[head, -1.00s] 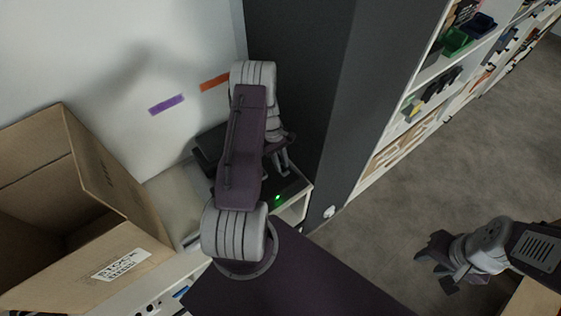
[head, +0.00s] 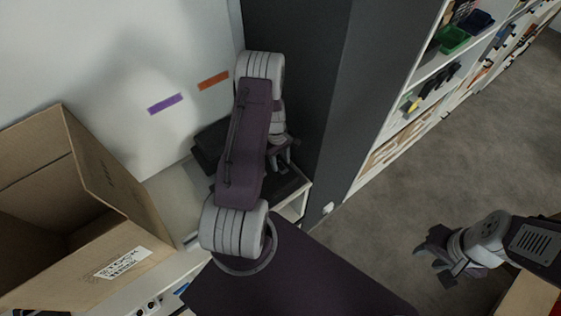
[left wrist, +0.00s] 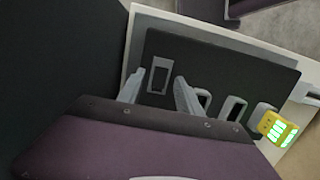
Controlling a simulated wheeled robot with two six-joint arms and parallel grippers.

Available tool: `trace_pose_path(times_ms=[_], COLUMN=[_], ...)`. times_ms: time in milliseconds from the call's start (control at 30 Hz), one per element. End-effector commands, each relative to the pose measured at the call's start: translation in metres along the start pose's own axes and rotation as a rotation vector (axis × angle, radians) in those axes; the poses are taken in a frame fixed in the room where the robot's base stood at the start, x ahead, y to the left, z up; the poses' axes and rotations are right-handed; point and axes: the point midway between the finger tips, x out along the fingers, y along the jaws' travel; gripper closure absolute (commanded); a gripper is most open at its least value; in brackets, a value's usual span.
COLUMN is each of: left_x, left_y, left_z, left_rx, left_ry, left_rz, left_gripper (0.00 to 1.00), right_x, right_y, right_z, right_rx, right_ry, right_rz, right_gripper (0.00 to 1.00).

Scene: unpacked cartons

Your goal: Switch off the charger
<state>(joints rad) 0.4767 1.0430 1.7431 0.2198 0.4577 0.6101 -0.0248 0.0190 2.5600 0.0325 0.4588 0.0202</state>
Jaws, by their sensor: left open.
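The charger (head: 285,187) is a dark flat box on the white shelf top, partly hidden by my left arm in the head view. In the left wrist view the charger (left wrist: 220,62) is a black panel with several grey-rimmed slots. A rectangular grey-framed switch-like part (left wrist: 160,75) is at its left end. A yellow battery (left wrist: 277,128) with lit green bars is at its right end. My left gripper (head: 283,160) is over the charger, open; in its wrist view the fingers (left wrist: 159,80) straddle the framed part. Contact cannot be told. My right gripper (head: 437,262) is open and empty, far right.
An open cardboard carton (head: 110,245) stands left of the charger. A dark grey pillar (head: 330,110) rises close behind and right of it. The floor (head: 480,150) between is clear.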

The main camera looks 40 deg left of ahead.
Motion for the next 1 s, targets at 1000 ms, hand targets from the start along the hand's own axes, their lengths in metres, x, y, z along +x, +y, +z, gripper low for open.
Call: trace_pose_path(times_ms=[1000], left_x=[-0.089], left_y=[0.0], left_z=[0.0], left_rx=[0.0], left_ry=[0.001], left_rz=[0.0], left_gripper=[0.58], right_x=[0.027], right_y=[0.001], right_z=[0.003], right_rx=[0.0], right_ry=[0.0], right_rz=[0.0], right_gripper=[0.64])
